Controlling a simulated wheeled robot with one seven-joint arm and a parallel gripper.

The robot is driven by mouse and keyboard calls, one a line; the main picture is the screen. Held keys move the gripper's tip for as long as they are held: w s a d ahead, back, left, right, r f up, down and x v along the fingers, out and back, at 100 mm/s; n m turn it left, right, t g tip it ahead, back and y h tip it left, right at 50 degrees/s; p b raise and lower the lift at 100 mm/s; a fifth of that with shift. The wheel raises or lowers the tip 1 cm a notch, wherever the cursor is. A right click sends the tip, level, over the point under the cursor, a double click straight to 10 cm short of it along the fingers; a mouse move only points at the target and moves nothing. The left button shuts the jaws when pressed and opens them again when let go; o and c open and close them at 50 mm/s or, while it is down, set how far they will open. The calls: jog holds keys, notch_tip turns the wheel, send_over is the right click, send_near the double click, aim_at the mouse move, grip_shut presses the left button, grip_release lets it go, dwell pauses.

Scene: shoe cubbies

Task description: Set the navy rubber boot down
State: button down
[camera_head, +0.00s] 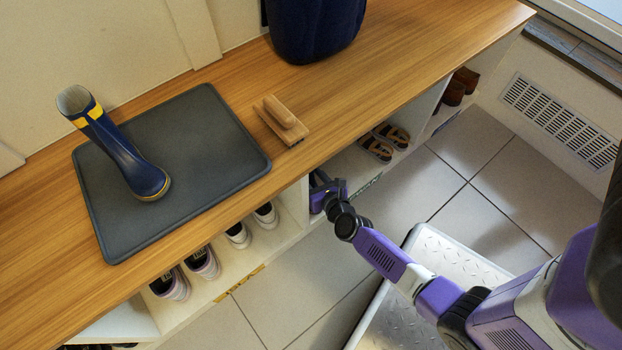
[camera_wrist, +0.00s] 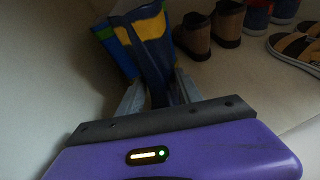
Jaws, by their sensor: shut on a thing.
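One navy rubber boot (camera_head: 120,151) with yellow bands stands on the dark grey mat (camera_head: 215,160) on the bench top, clear of my gripper. My gripper (camera_head: 326,186) is reaching into a cubby under the bench, mostly hidden by the bench edge in the head view. In the wrist view my gripper (camera_wrist: 160,92) is shut on a second navy boot (camera_wrist: 157,58) with a yellow band, which lies between the two fingers. Whether this boot touches the cubby floor I cannot tell. A blue and green boot (camera_wrist: 111,48) shows right beside it on the left.
Brown shoes (camera_wrist: 212,28) and striped sandals (camera_wrist: 297,47) are to the right in the wrist view. Sneakers (camera_head: 202,262) fill the cubbies to the left. The tiled floor (camera_head: 480,225) is open.

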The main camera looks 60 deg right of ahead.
jog(key=c, duration=0.8)
grip_release()
